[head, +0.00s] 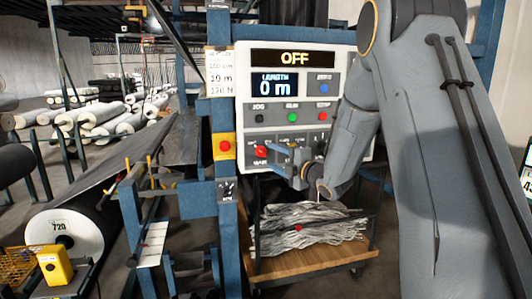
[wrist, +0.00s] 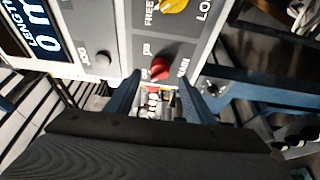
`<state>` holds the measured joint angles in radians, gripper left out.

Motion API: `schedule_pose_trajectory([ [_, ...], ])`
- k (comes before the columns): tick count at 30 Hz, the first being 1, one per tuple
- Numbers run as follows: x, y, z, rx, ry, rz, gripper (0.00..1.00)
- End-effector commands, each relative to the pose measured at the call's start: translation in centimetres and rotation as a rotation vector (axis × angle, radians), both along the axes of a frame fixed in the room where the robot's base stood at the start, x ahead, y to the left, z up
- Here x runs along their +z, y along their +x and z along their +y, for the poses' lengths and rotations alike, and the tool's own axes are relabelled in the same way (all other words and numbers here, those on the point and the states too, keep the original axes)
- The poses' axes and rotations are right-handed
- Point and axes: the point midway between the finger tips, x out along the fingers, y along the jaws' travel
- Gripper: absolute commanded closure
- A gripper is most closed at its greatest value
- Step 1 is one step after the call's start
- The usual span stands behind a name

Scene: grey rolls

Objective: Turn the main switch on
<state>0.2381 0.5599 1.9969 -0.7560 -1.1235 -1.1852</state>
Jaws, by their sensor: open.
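The control panel (head: 245,110) is white, and its top display reads OFF. The main switch (head: 261,151) is a red knob at the panel's lower left, with lettering that seems to read MAIN below it. In the wrist view the red switch (wrist: 160,69) lies just beyond the fingertips, roughly between them. My gripper (head: 274,155) is open in front of the panel's lower edge, just right of the switch in the head view. The wrist view shows its two spread fingers (wrist: 160,88) with nothing held; I cannot tell whether they touch the switch.
A red button on a yellow box (head: 224,146) is on the blue post to the left. A wooden-topped cart (head: 335,256) with grey cloth stands below. Rolls (head: 75,235) lie left.

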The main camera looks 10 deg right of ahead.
Motion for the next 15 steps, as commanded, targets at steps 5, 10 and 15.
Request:
schedule_pose_trajectory([
  [5,0.1,2.5,1.3,0.001,0.001,0.002,0.52],
  [10,0.1,4.1,1.9,-0.001,0.001,0.002,0.52],
  [15,0.0,4.7,2.1,-0.001,0.002,0.002,0.52],
])
